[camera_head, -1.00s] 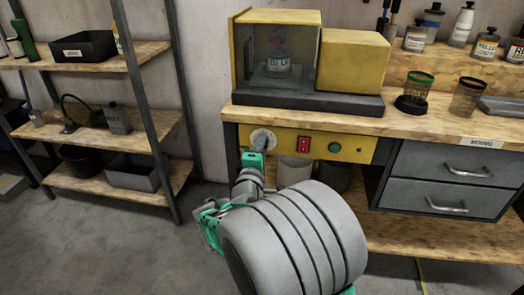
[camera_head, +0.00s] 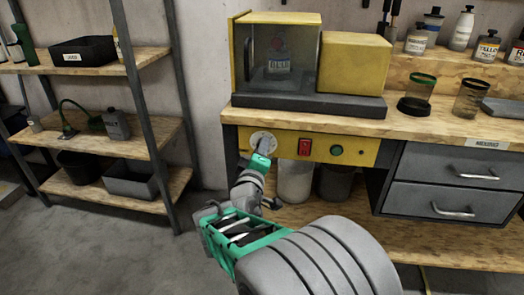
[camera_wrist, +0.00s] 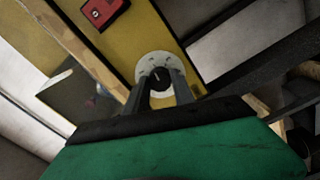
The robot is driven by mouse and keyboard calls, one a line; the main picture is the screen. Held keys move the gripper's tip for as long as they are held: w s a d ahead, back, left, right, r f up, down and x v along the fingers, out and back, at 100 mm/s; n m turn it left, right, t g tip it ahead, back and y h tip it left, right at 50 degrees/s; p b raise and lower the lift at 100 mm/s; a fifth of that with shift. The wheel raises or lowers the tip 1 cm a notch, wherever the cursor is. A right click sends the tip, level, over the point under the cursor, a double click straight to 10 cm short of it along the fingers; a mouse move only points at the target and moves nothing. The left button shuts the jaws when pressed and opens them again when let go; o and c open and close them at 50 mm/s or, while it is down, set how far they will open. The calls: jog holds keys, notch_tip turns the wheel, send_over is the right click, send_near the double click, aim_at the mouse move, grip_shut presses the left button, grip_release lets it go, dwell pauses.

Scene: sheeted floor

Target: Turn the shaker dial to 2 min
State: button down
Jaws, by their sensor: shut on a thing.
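The shaker dial is a dark knob (camera_wrist: 160,80) on a round pale scale plate (camera_wrist: 150,64) at the left end of the yellow control panel (camera_head: 318,149). The plate also shows in the head view (camera_head: 262,140). My gripper (camera_wrist: 162,88) is shut on the knob, one dark finger on each side. The scale markings are too small to read, so I cannot tell the setting. The shaker (camera_head: 352,62) stands above the panel with a labelled bottle (camera_head: 279,55) inside its clear case. In the head view my gripper partly covers the knob.
A red switch (camera_head: 305,147) and a green button (camera_head: 336,150) are on the panel to the right of the dial. Drawers (camera_head: 450,180) are further right. A shelf rack (camera_head: 95,125) stands at the left. Buckets (camera_head: 295,180) are under the bench.

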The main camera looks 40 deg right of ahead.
jog(key=shift+f, duration=0.1)
jog(key=c, duration=1.3)
grip_release()
jog(key=shift+a, duration=0.15)
jog(key=shift+o, duration=1.2)
jog(key=v, duration=0.7)
jog(key=shift+s+a, duration=0.25)
jog(key=shift+p, duration=0.3)
